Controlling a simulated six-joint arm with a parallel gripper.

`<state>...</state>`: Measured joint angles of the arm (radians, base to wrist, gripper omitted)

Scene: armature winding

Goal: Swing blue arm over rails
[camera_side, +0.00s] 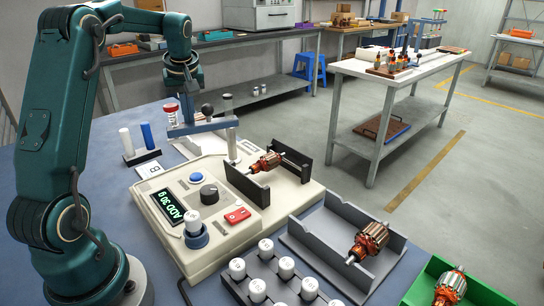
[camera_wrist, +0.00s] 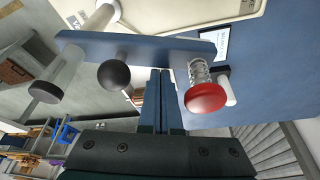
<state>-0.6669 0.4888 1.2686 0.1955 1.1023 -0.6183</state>
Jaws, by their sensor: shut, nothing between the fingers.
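The blue arm (camera_side: 203,126) is a flat bar at the back of the cream machine, left of the rails. It carries a black ball knob (camera_side: 207,110) and a red-capped spring plunger (camera_side: 171,112). The near dark rail (camera_side: 246,184) and far dark rail (camera_side: 292,165) have a copper-wound armature (camera_side: 265,162) between them. My gripper (camera_side: 187,117) is shut and empty, pointing down at the bar. In the wrist view its fingertips (camera_wrist: 160,72) are at the edge of the blue arm (camera_wrist: 150,45), between the knob (camera_wrist: 115,76) and the red cap (camera_wrist: 206,97). Contact cannot be told.
A white and a blue post (camera_side: 147,134) stand on a holder at left. The machine has a lit display (camera_side: 168,206), a dial (camera_side: 209,194) and a red switch (camera_side: 237,215). In front are a grey cradle with an armature (camera_side: 369,241), several white weights (camera_side: 266,247) and a green tray (camera_side: 490,290).

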